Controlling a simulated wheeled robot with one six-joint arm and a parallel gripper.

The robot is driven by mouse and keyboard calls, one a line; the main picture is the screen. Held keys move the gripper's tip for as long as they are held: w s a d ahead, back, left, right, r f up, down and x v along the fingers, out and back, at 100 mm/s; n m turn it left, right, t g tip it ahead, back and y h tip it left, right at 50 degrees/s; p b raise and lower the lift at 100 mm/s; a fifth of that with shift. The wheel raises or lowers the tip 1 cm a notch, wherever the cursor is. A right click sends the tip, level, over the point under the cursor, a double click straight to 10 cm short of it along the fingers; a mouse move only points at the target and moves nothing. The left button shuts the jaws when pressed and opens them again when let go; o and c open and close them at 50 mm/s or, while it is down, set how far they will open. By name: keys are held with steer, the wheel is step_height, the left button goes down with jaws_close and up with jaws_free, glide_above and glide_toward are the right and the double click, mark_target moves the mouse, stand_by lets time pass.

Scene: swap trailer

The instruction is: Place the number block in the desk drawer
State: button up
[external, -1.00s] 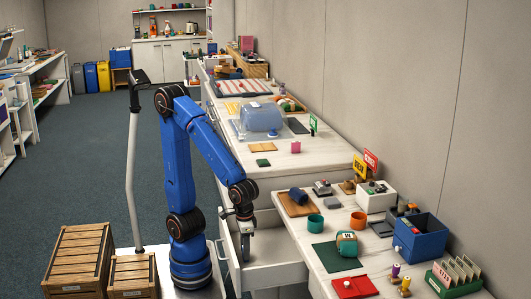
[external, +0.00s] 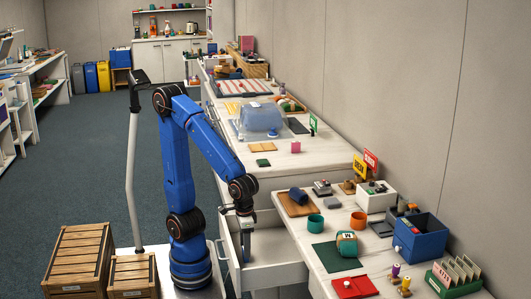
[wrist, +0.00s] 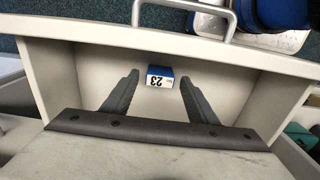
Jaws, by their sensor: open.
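The number block (wrist: 160,76) is blue with a white label reading 23. In the wrist view it rests on the floor of the open desk drawer (wrist: 60,75), close to its front wall. My gripper (wrist: 158,78) is open, with its two dark fingertips on either side of the block and small gaps showing. In the external view my gripper (external: 246,245) points down into the pulled-out drawer (external: 285,275). The block cannot be made out there; the fingers and drawer front hide it.
The desk top (external: 300,240) stands right beside the drawer, with a green mat (external: 330,257), a teal cup (external: 315,222) and a blue bin (external: 420,240) on it. The drawer handle (wrist: 190,6) shows at the front. The rest of the drawer floor in view is clear.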

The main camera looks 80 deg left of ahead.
step_height(320, 180, up, 10)
steer(key=w+a+r+t+h, duration=0.1)
steer(key=w+a, duration=0.1)
steer(key=a, duration=0.6)
steer(key=w+a+t, duration=0.1)
steer(key=w+a, duration=0.2)
steer(key=a, duration=0.6)
steer(key=s+a+f+t, duration=0.1)
steer(key=s+a, duration=0.1)
steer(key=a, duration=0.5)
steer(key=s+a+t+y, duration=0.1)
steer(key=s+a, duration=0.1)
steer(key=a, duration=0.6)
steer(key=shift+s+f+t, duration=0.3)
steer(key=shift+f+t, duration=0.05)
steer(key=shift+t, duration=0.05)
